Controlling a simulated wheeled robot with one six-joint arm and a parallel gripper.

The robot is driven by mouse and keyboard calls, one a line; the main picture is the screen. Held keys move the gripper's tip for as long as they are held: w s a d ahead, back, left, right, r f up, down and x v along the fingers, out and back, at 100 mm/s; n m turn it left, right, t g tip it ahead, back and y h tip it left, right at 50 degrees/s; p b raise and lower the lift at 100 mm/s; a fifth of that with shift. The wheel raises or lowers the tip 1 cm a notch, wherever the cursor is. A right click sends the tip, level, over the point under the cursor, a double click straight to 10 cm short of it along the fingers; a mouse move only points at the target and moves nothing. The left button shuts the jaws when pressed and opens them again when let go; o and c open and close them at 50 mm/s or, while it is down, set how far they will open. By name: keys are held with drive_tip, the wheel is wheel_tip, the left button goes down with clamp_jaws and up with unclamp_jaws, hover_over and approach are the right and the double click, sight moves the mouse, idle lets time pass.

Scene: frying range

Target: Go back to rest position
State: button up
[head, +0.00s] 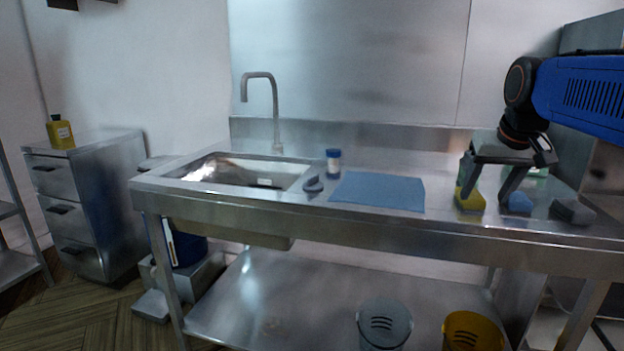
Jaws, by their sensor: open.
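My gripper (487,199) is at the right side of the head view, at the end of my blue arm. It points down with its two dark fingers spread apart, and nothing shows between them. It appears over the right part of the steel counter (300,209). A yellow item (470,203) shows just left of or behind the left finger. A blue item (518,203) shows by the right finger. I cannot tell whether the fingers touch either one.
The counter has a sink (240,172) with a tall faucet (274,110), a blue cloth (378,191), a blue-capped jar (333,163) and a dark grey block (572,211). Grey (384,326) and yellow (473,332) bins stand below. A drawer cabinet (90,200) stands left.

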drive_tip(key=s+a+f+n, duration=0.1)
drive_tip(key=s+a+f, duration=0.3)
drive_tip(key=s+f, duration=0.7)
drive_tip(key=s+a+f+n+y, duration=0.1)
drive_tip(key=s+a+f, duration=0.4)
drive_tip(key=s+f, duration=0.7)
drive_tip(key=shift+g, duration=0.3)
drive_tip(key=shift+s, duration=0.1)
